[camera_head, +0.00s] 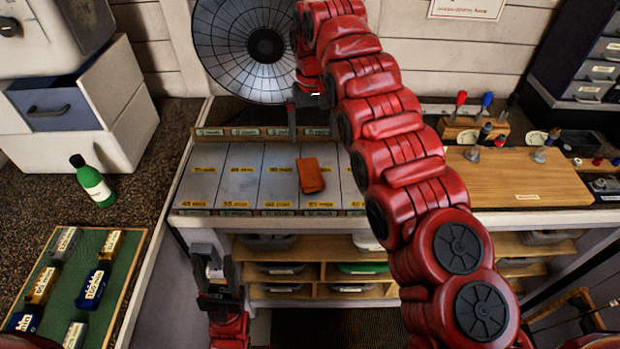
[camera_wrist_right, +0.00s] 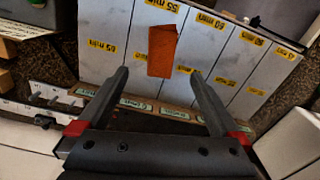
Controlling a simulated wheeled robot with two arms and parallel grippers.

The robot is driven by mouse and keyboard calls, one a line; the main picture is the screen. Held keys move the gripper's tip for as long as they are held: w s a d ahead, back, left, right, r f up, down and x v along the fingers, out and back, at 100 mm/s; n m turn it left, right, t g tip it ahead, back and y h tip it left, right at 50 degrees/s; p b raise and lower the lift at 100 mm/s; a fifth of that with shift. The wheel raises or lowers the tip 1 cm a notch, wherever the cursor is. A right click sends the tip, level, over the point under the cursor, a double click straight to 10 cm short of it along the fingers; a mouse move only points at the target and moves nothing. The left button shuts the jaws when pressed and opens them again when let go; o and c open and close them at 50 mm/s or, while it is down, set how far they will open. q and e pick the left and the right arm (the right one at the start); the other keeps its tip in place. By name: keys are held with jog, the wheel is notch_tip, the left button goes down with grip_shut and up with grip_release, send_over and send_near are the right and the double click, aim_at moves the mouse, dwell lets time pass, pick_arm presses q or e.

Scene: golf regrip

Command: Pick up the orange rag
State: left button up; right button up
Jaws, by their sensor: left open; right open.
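The orange rag (camera_head: 311,175) lies folded on a grey panel (camera_head: 239,184) marked with yellow labels on the bench. It also shows in the right wrist view (camera_wrist_right: 161,51), ahead of my fingers and a little left of the middle between them. My right gripper (camera_wrist_right: 160,95) is open and empty, apart from the rag. In the head view my right gripper (camera_head: 306,118) hangs over the back edge of the panel, above and behind the rag. My left gripper (camera_head: 210,262) is open and empty, low in front of the bench, left of the rag.
A green bottle (camera_head: 92,181) and a green mat (camera_head: 40,300) with small boxes are on the left counter. A round dish-like fan (camera_head: 262,48) stands behind the panel. Shelves with bins (camera_head: 352,270) sit below the bench.

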jog(key=p, duration=0.3)
send_over(311, 175)
jog(key=w, duration=0.1)
jog(key=f, duration=0.8)
jog(key=shift+d+f, duration=0.2)
jog(key=shift+f, duration=0.2)
jog(key=shift+s+f+p, duration=0.25)
jog(key=shift+f+p, duration=0.2)
jog(key=shift+f, duration=0.15)
jog(key=f, duration=0.1)
jog(key=f+p, duration=0.2)
jog(key=shift+s+a+f, duration=0.15)
jog(key=shift+s+f, duration=0.1)
jog(key=shift+f, duration=0.3)
jog(key=c, duration=1.2)
jog(key=shift+c, duration=0.2)
jog(key=shift+r, duration=0.1)
